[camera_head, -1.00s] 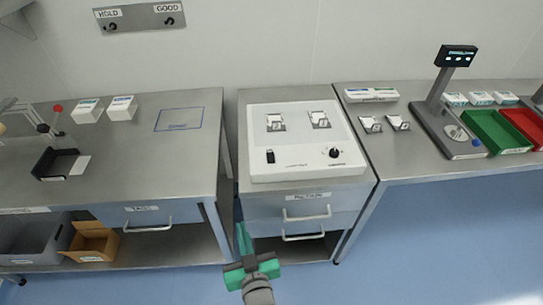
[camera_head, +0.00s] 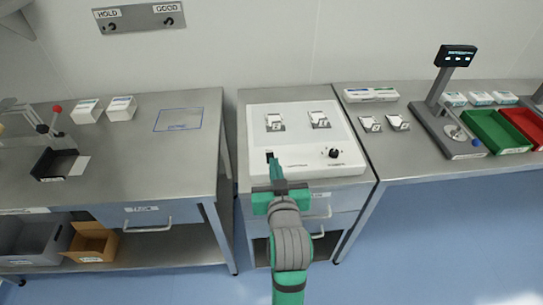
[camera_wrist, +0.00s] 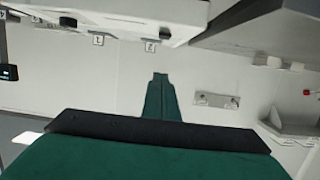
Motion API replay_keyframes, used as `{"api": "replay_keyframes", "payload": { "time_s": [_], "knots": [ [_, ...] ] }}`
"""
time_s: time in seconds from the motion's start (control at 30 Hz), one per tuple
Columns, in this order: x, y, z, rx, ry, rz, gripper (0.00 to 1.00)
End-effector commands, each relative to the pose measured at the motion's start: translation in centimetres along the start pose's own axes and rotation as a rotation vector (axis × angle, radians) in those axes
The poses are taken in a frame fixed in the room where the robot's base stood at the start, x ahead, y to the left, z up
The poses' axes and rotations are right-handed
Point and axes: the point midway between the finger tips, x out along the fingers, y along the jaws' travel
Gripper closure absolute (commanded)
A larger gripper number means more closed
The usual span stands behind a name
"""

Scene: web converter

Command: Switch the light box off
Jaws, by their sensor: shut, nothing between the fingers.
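The white light box (camera_head: 312,119) stands on the middle steel cabinet, with a black rocker switch (camera_head: 269,155) at its front left and a black knob (camera_head: 334,153) at its front right. My gripper (camera_head: 274,163) is shut and empty, its fingertips at the switch's front edge in the head view. They cover the lower part of the switch; I cannot tell whether they touch it. In the wrist view the closed green fingers (camera_wrist: 160,82) point at a pale wall, and the light box (camera_wrist: 130,18) shows at the top.
Two small white packs with cards (camera_head: 274,122) and (camera_head: 319,120) lie on the light box. The left table (camera_head: 200,150) and right table (camera_head: 430,170) flank the cabinet. A grey scale stand (camera_head: 440,115) and green tray (camera_head: 494,132) are at the right.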

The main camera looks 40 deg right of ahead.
Motion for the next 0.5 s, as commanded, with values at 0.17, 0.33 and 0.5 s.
{"api": "replay_keyframes", "payload": {
  "time_s": [0.17, 0.33, 0.5],
  "knots": [
    [0.4, -0.1, 0.0, 0.000, 0.000, -0.001, 1.00],
    [2.4, -0.1, 0.0, 0.000, 0.000, -0.003, 1.00],
    [5.5, -0.2, 0.0, 0.000, 0.000, -0.003, 1.00]
  ]
}}
